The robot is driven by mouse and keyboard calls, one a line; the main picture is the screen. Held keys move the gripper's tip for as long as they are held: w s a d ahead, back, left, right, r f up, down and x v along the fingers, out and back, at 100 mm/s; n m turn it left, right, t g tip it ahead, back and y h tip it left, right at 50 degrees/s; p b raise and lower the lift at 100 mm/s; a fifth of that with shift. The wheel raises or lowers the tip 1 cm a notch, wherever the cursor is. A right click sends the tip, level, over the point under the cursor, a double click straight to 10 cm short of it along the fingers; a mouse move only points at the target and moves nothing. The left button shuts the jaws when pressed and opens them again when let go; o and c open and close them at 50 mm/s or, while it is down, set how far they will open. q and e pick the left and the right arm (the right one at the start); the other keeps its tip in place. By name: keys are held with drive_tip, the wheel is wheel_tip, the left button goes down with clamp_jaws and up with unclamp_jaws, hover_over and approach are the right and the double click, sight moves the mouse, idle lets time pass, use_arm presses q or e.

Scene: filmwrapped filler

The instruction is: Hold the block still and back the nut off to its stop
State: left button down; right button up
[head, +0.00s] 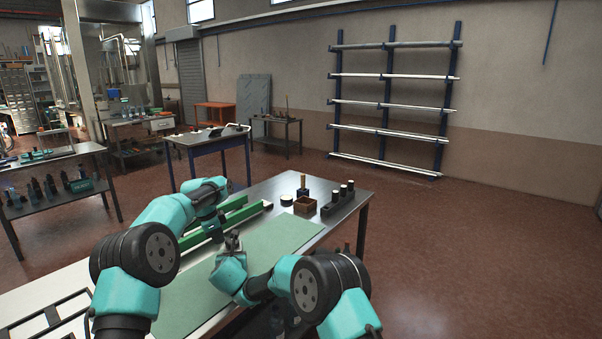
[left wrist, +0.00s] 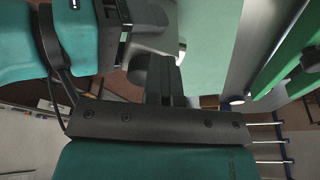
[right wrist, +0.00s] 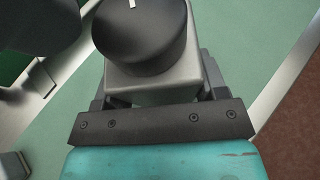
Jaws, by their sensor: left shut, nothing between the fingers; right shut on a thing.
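A grey block (right wrist: 150,84) with a round black nut (right wrist: 142,35) on top sits at the right gripper in the right wrist view. A small white mark shows on the nut. My right gripper (head: 233,245) is shut on the block, low over the green mat (head: 270,236). My left gripper (head: 219,235) is shut and empty, close beside the block on its left. In the left wrist view its dark fingers (left wrist: 166,80) lie together near a dark rounded shape. I cannot tell whether they touch the nut.
Green rails (head: 225,222) lie along the mat's left side. Toward the far end of the table stand a brown open box (head: 305,205), a dark rack with pegs (head: 338,200) and a small block with a wooden peg (head: 303,187). The mat's right part is clear.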

use_arm(q)
drive_tip(key=shift+s+d+f, duration=0.3)
drive_tip(key=shift+s, duration=0.2)
drive_tip(key=shift+s+d+f, duration=0.25)
drive_tip(key=shift+s+f, duration=0.05)
drive_tip(key=shift+s, duration=0.15)
drive_tip(key=shift+s+d, duration=0.3)
drive_tip(key=shift+d, duration=0.15)
drive_tip(key=shift+s+a, duration=0.25)
drive_tip(key=shift+a, duration=0.2)
idle(0.3)
approach(224, 252)
drive_tip(key=shift+w+d+f, duration=0.1)
drive_tip(key=shift+w+d, duration=0.3)
drive_tip(key=shift+w, duration=0.2)
drive_tip(key=shift+w, duration=0.15)
drive_tip(key=shift+w+a+r, duration=0.15)
drive_tip(key=shift+w, duration=0.4)
drive_tip(key=shift+w+a+r, duration=0.1)
drive_tip(key=shift+w+r, duration=0.1)
drive_tip(key=shift+w, duration=0.3)
drive_tip(key=shift+w+a+r, duration=0.15)
drive_tip(key=shift+w, duration=0.4)
